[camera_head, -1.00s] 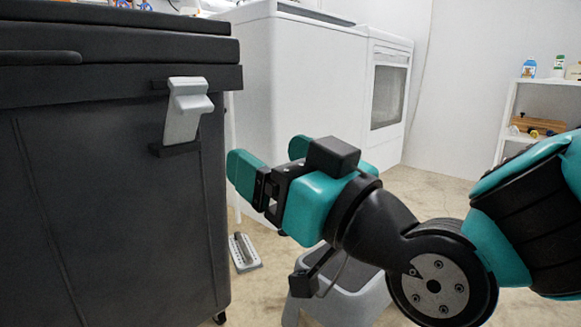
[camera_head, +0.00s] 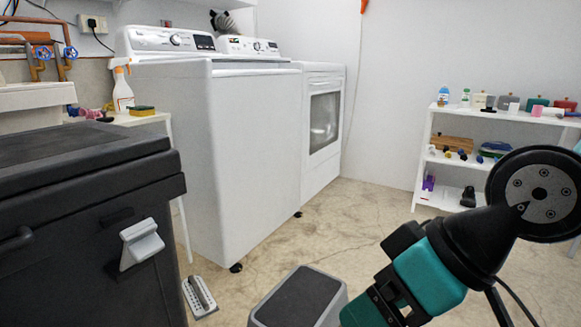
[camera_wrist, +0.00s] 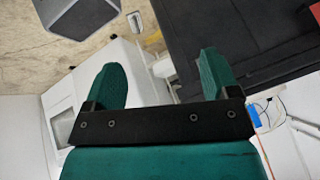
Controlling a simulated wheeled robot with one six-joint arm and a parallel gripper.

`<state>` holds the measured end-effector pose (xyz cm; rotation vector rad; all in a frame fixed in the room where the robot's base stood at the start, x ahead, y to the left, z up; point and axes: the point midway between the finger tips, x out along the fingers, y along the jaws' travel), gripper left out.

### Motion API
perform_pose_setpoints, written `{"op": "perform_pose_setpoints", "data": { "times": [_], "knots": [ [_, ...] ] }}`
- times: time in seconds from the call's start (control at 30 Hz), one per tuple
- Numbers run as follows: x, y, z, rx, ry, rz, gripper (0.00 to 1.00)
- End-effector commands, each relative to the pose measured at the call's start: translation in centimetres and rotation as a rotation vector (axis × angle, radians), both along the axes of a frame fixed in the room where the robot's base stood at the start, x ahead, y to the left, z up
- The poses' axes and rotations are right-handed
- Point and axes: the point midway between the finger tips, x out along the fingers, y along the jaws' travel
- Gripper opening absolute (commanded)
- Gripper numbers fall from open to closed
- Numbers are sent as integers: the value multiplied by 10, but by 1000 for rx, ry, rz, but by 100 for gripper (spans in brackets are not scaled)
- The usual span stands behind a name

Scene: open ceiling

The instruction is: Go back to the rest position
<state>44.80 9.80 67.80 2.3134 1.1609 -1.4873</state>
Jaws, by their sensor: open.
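My gripper (camera_wrist: 160,80) is open and empty in the wrist view, its two green fingers spread apart. In the head view my gripper's green body (camera_head: 425,280) is at the lower right, with its fingertips cut off by the bottom edge. It is clear of the dark chest (camera_head: 90,235) on the left, which has a light grey latch (camera_head: 141,243) on its front.
A grey step stool (camera_head: 300,300) stands on the floor left of my gripper. A white shelf (camera_head: 424,160) with several bottles and tools is at the right. Floor between stool and shelf is clear.

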Motion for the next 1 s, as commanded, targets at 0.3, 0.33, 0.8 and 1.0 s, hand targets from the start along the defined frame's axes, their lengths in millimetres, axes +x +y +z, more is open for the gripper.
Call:
{"op": "perform_pose_setpoints", "data": {
  "times": [0.3,0.33,0.8,1.0],
  "knots": [
    [-48,-53,99,-183,254,-39,81],
    [-48,-53,108,-183,254,-39,81],
    [-48,-53,283,-181,250,-37,81],
    [-48,-53,357,-181,250,-37,81]
  ]
}}
